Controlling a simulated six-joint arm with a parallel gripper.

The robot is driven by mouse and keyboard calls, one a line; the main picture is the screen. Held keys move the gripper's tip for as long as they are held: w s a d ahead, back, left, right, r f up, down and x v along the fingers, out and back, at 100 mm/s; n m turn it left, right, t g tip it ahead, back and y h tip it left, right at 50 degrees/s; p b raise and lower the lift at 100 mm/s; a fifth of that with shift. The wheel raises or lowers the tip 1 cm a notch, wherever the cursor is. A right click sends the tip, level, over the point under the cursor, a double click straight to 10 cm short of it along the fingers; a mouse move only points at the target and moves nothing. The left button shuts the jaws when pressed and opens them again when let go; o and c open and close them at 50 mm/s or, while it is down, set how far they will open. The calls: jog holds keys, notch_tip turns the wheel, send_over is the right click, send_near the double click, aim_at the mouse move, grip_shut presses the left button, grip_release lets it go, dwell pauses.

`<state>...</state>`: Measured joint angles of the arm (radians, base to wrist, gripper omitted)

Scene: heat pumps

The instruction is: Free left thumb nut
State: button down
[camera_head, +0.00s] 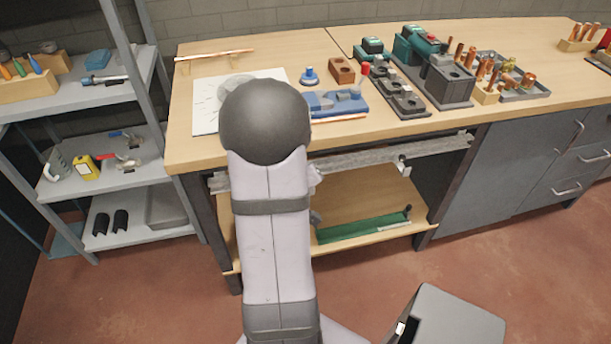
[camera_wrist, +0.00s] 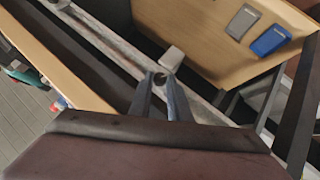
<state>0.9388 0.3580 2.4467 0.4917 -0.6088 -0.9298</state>
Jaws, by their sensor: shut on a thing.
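A long grey rail (camera_head: 350,160) runs under the front edge of the workbench; it crosses the wrist view (camera_wrist: 115,42) diagonally. In the wrist view my gripper (camera_wrist: 160,78) is at the rail, with its two fingers shut on a small dark part between the tips, which I take to be the left thumb nut (camera_wrist: 160,76). Most of the nut is hidden by the fingertips. A pale grey block (camera_wrist: 172,57) sits just beyond them. In the head view my arm hides the gripper and the nut. A light bracket (camera_head: 402,166) hangs at the rail's right part.
The workbench (camera_head: 215,62) carries a blue fixture (camera_head: 338,104), a wooden block (camera_head: 342,70) and green-and-grey units (camera_head: 418,42). Its lower shelf (camera_head: 375,200) holds a green item (camera_head: 360,226). A metal shelf rack (camera_head: 85,95) stands at left, grey cabinets (camera_head: 520,160) at right.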

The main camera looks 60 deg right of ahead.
jog(key=shift+a+p, duration=0.1)
jog(key=shift+p, duration=0.2)
jog(key=shift+w+f+n+g+h, duration=0.15)
jog(key=shift+n+g+h, duration=0.15)
jog(key=shift+n+h, duration=0.15)
jog(key=c, duration=1.8)
grip_release()
jog(key=shift+p, duration=0.3)
jog(key=p+v, duration=0.5)
jog(key=shift+p, duration=0.35)
